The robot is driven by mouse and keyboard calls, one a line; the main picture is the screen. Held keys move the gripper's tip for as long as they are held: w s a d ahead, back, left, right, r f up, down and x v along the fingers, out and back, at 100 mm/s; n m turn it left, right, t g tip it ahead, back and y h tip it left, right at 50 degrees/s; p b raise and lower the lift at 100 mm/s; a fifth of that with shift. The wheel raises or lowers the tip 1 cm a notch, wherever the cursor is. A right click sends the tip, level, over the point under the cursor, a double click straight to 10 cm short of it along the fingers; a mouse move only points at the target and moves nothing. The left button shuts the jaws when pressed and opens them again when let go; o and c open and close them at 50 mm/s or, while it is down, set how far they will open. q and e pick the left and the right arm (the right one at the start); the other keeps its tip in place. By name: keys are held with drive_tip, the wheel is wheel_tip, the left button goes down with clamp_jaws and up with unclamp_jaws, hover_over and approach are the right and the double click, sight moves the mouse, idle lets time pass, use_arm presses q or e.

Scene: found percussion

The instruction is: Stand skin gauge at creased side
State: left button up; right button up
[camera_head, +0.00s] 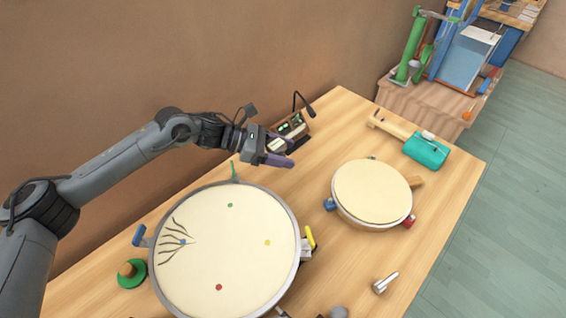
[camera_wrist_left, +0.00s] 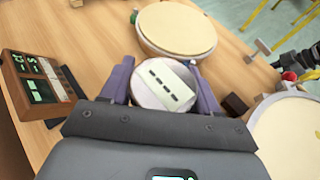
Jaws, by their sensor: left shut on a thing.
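The large drum (camera_head: 225,270) has a cream skin with blue, green, yellow and red dots. Dark crease lines (camera_head: 172,238) fan around the blue dot at its left side. My left gripper (camera_head: 280,152) is above the table behind the large drum's upper right. In the left wrist view its purple fingers (camera_wrist_left: 162,92) are shut on a round, pale grey gauge (camera_wrist_left: 150,100) with a row of dark slots on its light face. The gauge is hard to make out in the head view. A dark jointed part at the wrist view's right edge may be my right arm; its jaws are unclear.
A smaller drum (camera_head: 372,190) stands to the right. A small device with lit displays (camera_head: 291,128) stands at the back edge. A green round object (camera_head: 132,273) lies left of the large drum. A teal-headed mallet (camera_head: 426,150) and a metal T-shaped key (camera_head: 385,283) lie to the right.

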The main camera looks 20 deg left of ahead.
use_arm(q)
wheel_tip(320, 180, up, 5)
drive_tip(key=shift+r+p, duration=0.15)
drive_tip(key=shift+p, duration=0.35)
drive_tip(key=shift+d+r, duration=0.15)
drive_tip(key=d+p, duration=0.1)
drive_tip(key=n+t+y+p, duration=0.8)
drive_tip(key=n+p, duration=0.2)
approach(284, 144)
drive_tip(key=s+r, duration=0.1)
wheel_tip(284, 144, up, 27)
drive_tip(key=w+n+t+y+p, duration=0.1)
drive_tip(key=n+y+p, duration=0.3)
drive_tip(key=p, duration=3.3)
drive_tip(key=shift+w+a+r+y, duration=0.15)
drive_tip(key=shift+w+a+y, duration=0.15)
drive_tip(key=shift+w+a, duration=0.2)
